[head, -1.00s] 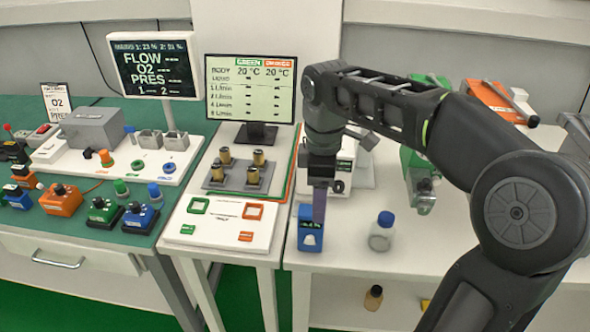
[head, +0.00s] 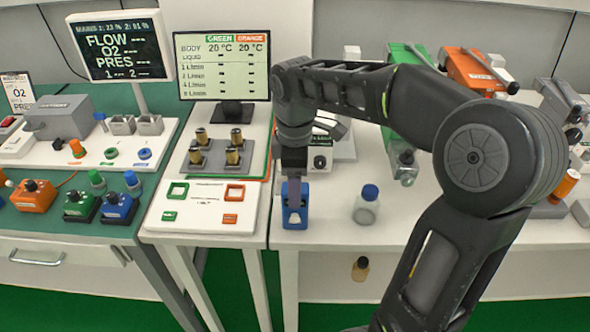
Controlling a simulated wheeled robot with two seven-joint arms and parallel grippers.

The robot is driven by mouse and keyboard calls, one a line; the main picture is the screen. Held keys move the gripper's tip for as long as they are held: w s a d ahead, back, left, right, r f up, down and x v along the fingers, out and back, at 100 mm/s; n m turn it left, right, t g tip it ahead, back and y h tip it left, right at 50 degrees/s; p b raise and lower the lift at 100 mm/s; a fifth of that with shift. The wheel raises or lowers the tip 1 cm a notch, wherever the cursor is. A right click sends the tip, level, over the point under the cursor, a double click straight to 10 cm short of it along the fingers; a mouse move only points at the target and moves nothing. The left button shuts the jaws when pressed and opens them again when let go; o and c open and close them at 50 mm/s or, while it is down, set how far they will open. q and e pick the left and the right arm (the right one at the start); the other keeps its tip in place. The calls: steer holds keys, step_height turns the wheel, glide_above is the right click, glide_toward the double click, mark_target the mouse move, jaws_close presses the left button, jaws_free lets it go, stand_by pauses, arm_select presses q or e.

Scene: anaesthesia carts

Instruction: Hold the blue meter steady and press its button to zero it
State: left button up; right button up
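The small blue meter (head: 303,214) stands upright near the front edge of the white table, with a pale patch low on its front. My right gripper (head: 294,203) points straight down at the meter and overlaps its upper front. It is seen edge-on, so I cannot tell whether its fingers are apart or closed, or whether they touch the meter. The meter's display and button are hidden behind the gripper. My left gripper is not in view.
A bottle with a blue cap (head: 367,205) stands right of the meter. A white board with coloured squares (head: 205,210) lies to the left. Behind my arm are a white device (head: 320,158) and green and orange pumps (head: 470,68).

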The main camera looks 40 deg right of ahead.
mark_target(295, 218)
steer(key=shift+f, duration=1.4)
steer(key=shift+c, duration=0.3)
jaws_close()
stand_by(0.6)
